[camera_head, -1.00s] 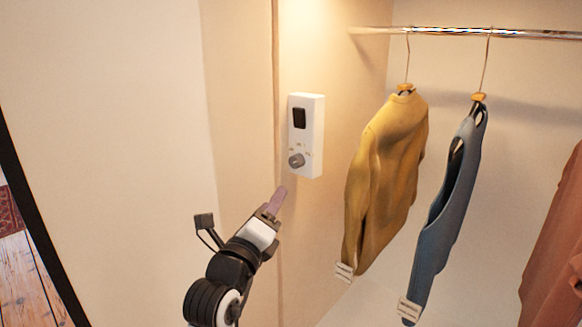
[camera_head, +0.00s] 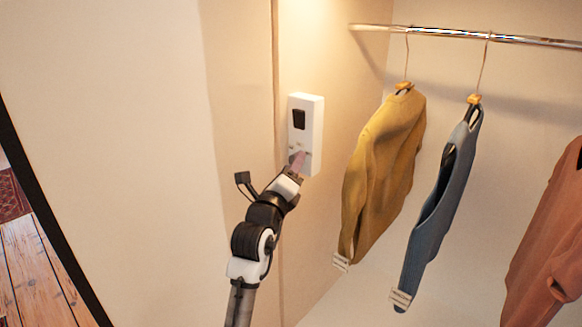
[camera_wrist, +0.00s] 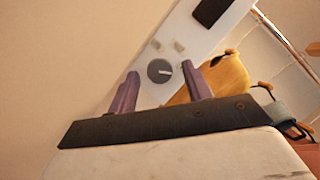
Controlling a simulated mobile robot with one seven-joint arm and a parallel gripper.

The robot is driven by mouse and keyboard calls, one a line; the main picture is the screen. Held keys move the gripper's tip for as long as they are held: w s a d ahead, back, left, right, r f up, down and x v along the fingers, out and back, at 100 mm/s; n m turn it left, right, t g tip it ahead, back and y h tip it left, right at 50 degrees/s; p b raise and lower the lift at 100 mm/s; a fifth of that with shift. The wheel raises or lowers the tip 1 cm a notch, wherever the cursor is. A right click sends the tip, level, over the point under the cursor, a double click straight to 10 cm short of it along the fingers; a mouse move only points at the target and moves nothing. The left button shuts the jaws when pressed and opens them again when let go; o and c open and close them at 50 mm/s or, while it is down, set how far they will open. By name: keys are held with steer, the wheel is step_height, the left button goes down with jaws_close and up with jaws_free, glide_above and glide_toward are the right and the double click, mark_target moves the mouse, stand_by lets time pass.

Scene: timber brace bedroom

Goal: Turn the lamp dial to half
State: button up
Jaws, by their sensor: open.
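The lamp control is a white wall panel (camera_head: 309,118) with a dark rectangle near its top. It also shows in the wrist view (camera_wrist: 184,32). Its round grey dial (camera_wrist: 159,71) sits low on the panel, with a pale pointer line aimed to the right in the wrist view. In the head view the dial is largely hidden by my fingers. My gripper (camera_head: 300,158) is at the lower part of the panel. In the wrist view my gripper (camera_wrist: 162,88) is open, with one purple finger on each side of the dial and gaps between. Whether the fingertips touch the panel cannot be told.
A yellow sweater (camera_head: 382,175), a blue vest (camera_head: 440,205) and a rust garment (camera_head: 550,235) hang from a metal rail (camera_head: 460,36) to the right. The sweater is closest to the panel. Plain wall (camera_head: 150,150) lies to the left.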

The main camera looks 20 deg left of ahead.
steer(key=c, duration=1)
steer(key=shift+n+b, duration=0.3)
steer(key=shift+d+r+n+g+y+p, duration=0.2)
steer(key=shift+n+g, duration=0.55)
steer(key=shift+n, duration=1)
steer(key=shift+a+r+n+g+y+p, duration=0.25)
steer(key=shift+n+g, duration=0.55)
steer(key=shift+n, duration=1)
steer(key=shift+d+r+n+g+h+p, duration=0.1)
steer(key=shift+d+r+n+g+p, duration=0.15)
steer(key=shift+n+g, duration=1)
steer(key=shift+a+f+n+t, duration=0.15)
steer(key=shift+n+t, duration=0.25)
steer(key=shift+n, duration=0.3)
steer(key=o, duration=1)
